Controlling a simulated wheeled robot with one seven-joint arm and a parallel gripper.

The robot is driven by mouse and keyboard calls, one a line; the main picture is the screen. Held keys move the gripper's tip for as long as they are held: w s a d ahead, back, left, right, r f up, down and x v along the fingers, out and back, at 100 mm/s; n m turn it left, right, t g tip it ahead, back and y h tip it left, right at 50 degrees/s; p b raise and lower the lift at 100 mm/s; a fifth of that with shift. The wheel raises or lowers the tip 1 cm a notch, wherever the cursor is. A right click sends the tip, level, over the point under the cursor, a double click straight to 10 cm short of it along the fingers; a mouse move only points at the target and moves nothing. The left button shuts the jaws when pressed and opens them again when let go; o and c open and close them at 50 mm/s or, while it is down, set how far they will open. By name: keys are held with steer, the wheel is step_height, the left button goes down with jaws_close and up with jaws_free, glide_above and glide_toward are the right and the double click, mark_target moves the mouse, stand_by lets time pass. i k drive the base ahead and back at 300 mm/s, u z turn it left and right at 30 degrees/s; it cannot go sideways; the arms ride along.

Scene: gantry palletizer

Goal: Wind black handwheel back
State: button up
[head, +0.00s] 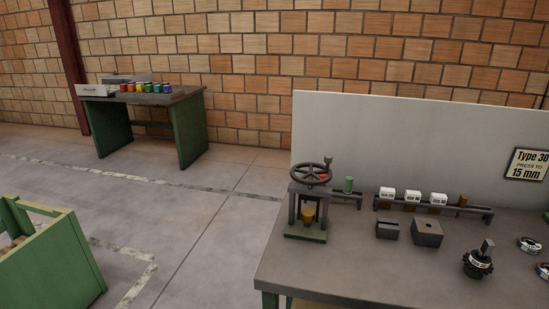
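The black handwheel (310,175) is spoked and lies level on top of a small press (306,213). An upright crank knob (328,162) stands on its rim at the far right, and a red mark (323,177) shows on its right side. The press has a dark frame and a green base, and stands at the left end of the grey workbench (345,260). A yellow-brown cylinder (309,211) sits inside the frame under the wheel. My gripper is not in view, and nothing touches the wheel.
Dark blocks (427,233) and a black fixture (478,262) stand right. A sign (527,163) reads "Type 30 PRESS TO 15 mm". A green crate (55,262) is left; floor between is clear.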

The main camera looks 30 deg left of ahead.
mark_target(328, 159)
steer(key=u, duration=4.15)
steer(key=k, duration=1.55)
steer(key=z, duration=0.85)
steer(key=i, duration=1.65)
